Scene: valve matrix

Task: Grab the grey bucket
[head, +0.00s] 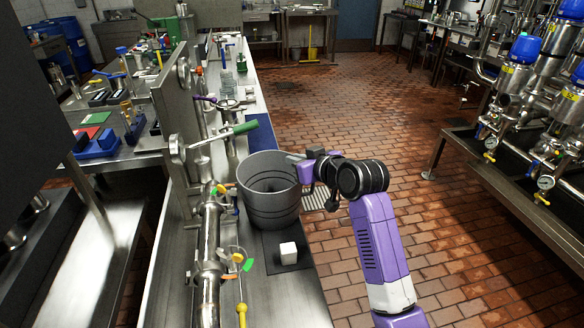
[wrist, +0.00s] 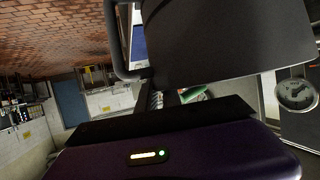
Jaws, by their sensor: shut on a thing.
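The grey bucket (head: 270,200) stands upright at the edge of the steel bench, and I look into its open top in the head view. My gripper (head: 297,158) reaches it from the right and is shut on the bucket at the right side of its rim. In the wrist view the bucket's dark wall (wrist: 225,40) fills the top, with a curved handle (wrist: 115,40) to its left. The exact contact of the fingertips is hidden by the dark jaw parts.
A white cube (head: 288,253) sits on a dark mat in front of the bucket. Steel pipes with coloured valve handles (head: 232,132) run close along the bucket's left. A gauge (wrist: 296,94) shows at the right of the wrist view. The brick floor (head: 350,100) is open to the right.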

